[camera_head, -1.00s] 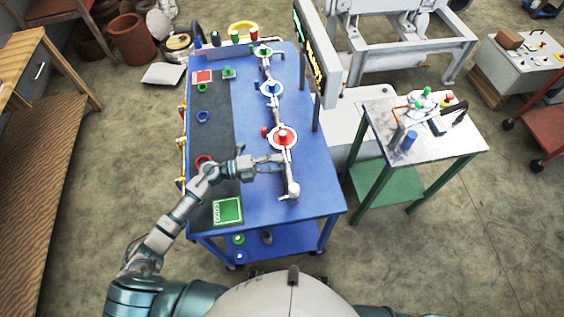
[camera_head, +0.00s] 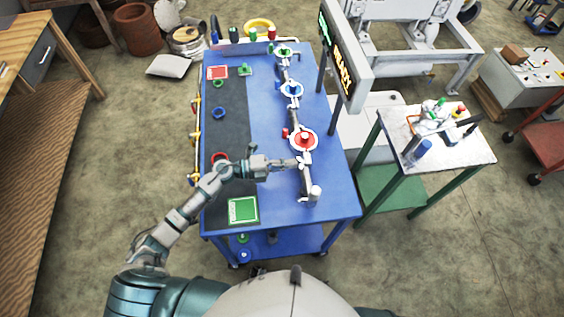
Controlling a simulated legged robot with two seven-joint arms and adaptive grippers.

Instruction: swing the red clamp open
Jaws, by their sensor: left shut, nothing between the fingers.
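The red clamp (camera_head: 304,140) is a red disc in a pale ring on the pipe assembly that runs along the blue table (camera_head: 270,195). A small red knob (camera_head: 285,132) sticks up at its left side. My left gripper (camera_head: 298,161) reaches in from the left, low over the table. Its fingers are shut and empty, with the tips beside the pipe just below the red clamp. I cannot tell whether they touch it. My right gripper is not in view.
Blue (camera_head: 292,90) and green (camera_head: 284,52) fittings sit farther along the pipe. A dark display board (camera_head: 337,60) stands at the table's right edge. A green tray (camera_head: 243,210) and a red ring (camera_head: 220,158) lie on the dark strip at the left.

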